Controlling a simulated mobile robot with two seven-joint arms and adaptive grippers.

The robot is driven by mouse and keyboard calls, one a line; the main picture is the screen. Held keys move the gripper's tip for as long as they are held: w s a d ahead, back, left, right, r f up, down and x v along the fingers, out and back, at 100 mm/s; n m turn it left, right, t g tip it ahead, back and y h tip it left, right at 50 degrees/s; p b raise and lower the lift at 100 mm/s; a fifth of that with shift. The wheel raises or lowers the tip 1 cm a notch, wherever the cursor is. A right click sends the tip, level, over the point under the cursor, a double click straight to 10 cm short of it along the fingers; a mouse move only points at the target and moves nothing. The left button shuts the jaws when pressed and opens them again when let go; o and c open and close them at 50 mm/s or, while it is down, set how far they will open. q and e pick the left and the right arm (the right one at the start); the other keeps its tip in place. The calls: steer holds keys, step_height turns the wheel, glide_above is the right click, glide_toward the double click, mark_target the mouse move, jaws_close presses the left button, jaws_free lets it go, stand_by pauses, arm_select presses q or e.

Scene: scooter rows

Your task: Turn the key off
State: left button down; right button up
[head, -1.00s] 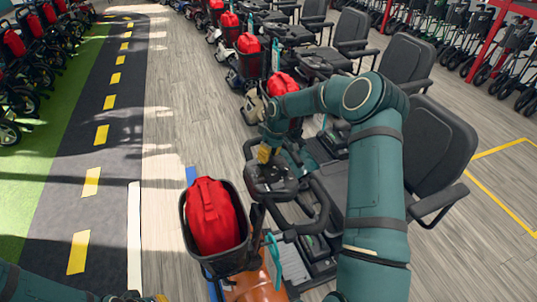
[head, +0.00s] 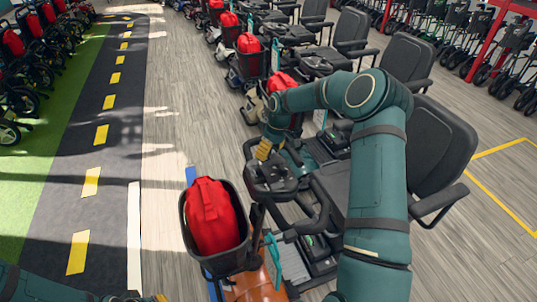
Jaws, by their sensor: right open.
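The nearest scooter has a dark control console (head: 271,176) on its tiller, with black handlebars around it. The key is too small to make out or is hidden by my gripper. My right gripper (head: 264,151), with yellow finger pads, is just above the far edge of the console. It is open, and I see nothing between its fingers. I cannot tell whether it touches the console. My left arm shows only as a sliver at the bottom left, and its gripper (head: 150,298) is mostly cut off by the frame's lower edge.
A black basket (head: 216,262) with a red bag (head: 212,216) is at the front of this scooter. Its black seat (head: 437,148) is to the right, behind my right arm. More scooters stand in a row beyond. The wooden floor (head: 164,200) at left is clear.

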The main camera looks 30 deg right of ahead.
steer(key=v, duration=1)
steer(key=shift+s, duration=0.15)
